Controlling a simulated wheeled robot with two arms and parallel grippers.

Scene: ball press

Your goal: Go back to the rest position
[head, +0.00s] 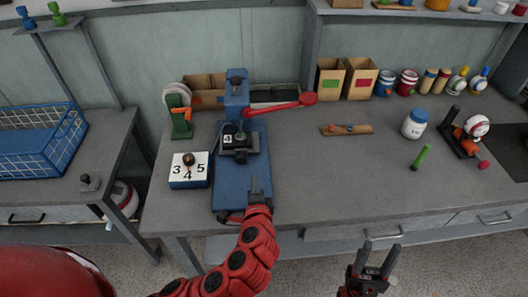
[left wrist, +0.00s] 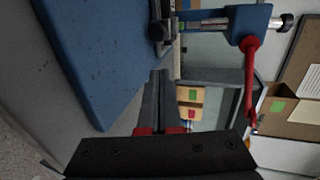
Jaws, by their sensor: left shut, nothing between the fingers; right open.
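My left gripper (head: 256,185) is shut and empty, just over the front part of the blue press base (head: 228,185) in the head view. In the left wrist view its closed fingers (left wrist: 158,85) show beside the blue base (left wrist: 85,50). I cannot tell whether they touch it. My right gripper (head: 383,247) is open and empty, in front of the table's front edge at the bottom of the head view. The blue press (head: 237,90) stands upright with its red lever (head: 275,108) pointing right; the lever also shows in the left wrist view (left wrist: 250,75).
A white-and-blue number box (head: 189,178) stands left of the press. A green stand (head: 180,125) with white discs is behind it. The table's front middle is clear.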

